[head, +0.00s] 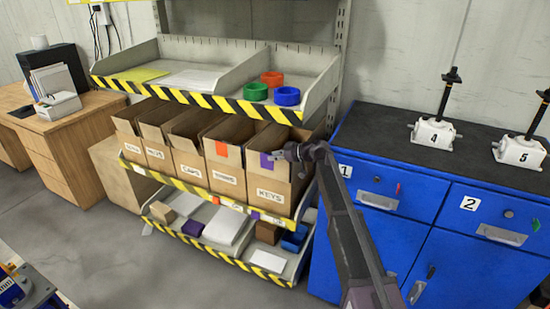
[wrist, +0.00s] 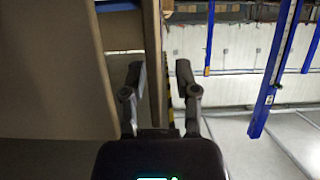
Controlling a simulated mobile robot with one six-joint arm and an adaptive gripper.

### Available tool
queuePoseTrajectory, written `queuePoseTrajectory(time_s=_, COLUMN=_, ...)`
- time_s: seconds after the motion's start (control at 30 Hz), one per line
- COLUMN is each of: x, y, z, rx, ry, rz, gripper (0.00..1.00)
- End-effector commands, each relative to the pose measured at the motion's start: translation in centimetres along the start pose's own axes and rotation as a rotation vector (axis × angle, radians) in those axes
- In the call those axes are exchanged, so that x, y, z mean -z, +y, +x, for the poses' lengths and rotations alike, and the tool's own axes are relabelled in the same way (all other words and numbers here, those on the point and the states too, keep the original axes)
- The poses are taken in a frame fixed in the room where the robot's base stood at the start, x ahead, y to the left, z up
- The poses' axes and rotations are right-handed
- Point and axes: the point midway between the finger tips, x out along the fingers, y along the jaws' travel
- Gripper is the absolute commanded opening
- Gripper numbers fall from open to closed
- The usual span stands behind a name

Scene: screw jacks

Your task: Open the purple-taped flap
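The purple tape (head: 266,160) is on the upper front of the cardboard box labelled KEYS (head: 268,192), at the right end of the middle shelf's row. My gripper (head: 285,152) is at the top of this box, just right of the tape, and partly covers the flap there. In the wrist view my gripper (wrist: 158,72) has its two fingers apart. A thin upright cardboard edge (wrist: 153,45) runs between the fingers, with a gap visible on the right side. I cannot tell whether the left finger touches the cardboard.
A box with orange tape (head: 222,165) stands just left of the KEYS box. The upper shelf (head: 215,103) with coloured rings overhangs the boxes. A blue cabinet (head: 385,240) with screw jacks on top is close on the right. The floor in front is clear.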

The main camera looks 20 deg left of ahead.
Motion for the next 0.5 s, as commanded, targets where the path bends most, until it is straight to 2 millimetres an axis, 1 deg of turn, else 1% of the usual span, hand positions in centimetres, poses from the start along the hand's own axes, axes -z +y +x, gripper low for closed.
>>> queuePoseTrajectory(time_s=0.17, x=0.02, y=-0.01, z=-0.01, rx=0.000, ry=0.000, rz=0.000, gripper=0.40)
queuePoseTrajectory(time_s=0.2, x=0.02, y=-0.02, z=-0.01, rx=0.000, ry=0.000, rz=0.000, gripper=0.34)
queuePoseTrajectory(time_s=0.27, x=0.01, y=-0.02, z=-0.02, rx=0.000, ry=0.000, rz=0.000, gripper=0.16)
queuePoseTrajectory(time_s=0.3, x=0.01, y=-0.02, z=-0.02, rx=0.000, ry=0.000, rz=0.000, gripper=0.04)
queuePoseTrajectory(time_s=0.33, x=0.01, y=-0.02, z=-0.02, rx=0.000, ry=0.000, rz=0.000, gripper=0.00)
queuePoseTrajectory(time_s=0.5, x=0.02, y=-0.02, z=-0.01, rx=0.001, ry=0.000, rz=0.000, gripper=0.00)
